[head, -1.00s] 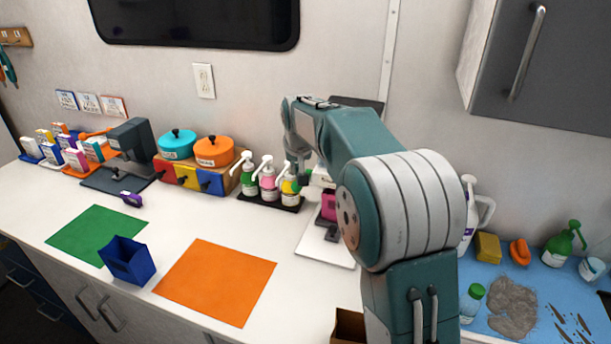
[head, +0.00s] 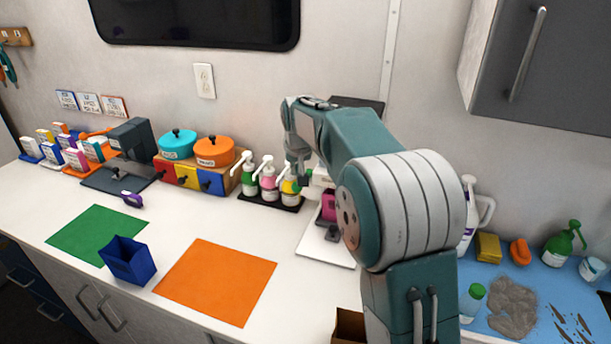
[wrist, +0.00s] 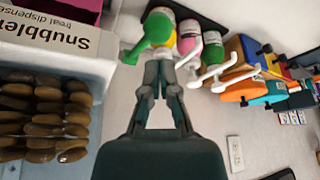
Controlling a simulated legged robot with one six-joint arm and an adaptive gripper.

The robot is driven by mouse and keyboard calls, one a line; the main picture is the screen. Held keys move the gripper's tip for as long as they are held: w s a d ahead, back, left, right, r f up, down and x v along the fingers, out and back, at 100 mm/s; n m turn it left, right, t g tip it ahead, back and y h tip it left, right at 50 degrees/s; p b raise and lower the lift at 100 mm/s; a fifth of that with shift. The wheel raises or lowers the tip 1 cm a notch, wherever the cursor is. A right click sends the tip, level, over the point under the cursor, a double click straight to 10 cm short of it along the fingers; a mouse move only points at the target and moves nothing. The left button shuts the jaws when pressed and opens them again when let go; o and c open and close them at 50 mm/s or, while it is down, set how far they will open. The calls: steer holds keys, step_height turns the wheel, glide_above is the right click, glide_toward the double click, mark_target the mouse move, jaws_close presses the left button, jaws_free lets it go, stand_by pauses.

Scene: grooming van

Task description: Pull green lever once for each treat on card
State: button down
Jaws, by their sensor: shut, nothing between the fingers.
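The treat dispenser (wrist: 50,45) fills the left of the wrist view, its printed label upside down. Brown treats (wrist: 45,120) show in its window. The green lever (wrist: 152,34), with a rounded end, lies just beyond my fingertips in the wrist view. My gripper (wrist: 160,66) is shut and empty, its tips close to the lever; I cannot tell whether they touch. In the head view my arm covers much of the dispenser; its white upper part (head: 321,179) and a magenta part (head: 329,206) show. I cannot make out which card counts treats.
Pump bottles (head: 268,180) stand on a black tray just left of the dispenser. Coloured drawers (head: 185,178) carry teal and orange pots. A blue bin (head: 128,261) stands by green and orange mats (head: 217,285). Small picture cards (head: 89,103) hang on the wall. Counter front is mostly clear.

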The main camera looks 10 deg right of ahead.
steer(key=shift+f, duration=0.1)
stand_by(0.3)
steer(key=shift+f, duration=3.75)
steer(key=shift+r, duration=3.85)
steer(key=shift+f, duration=0.1)
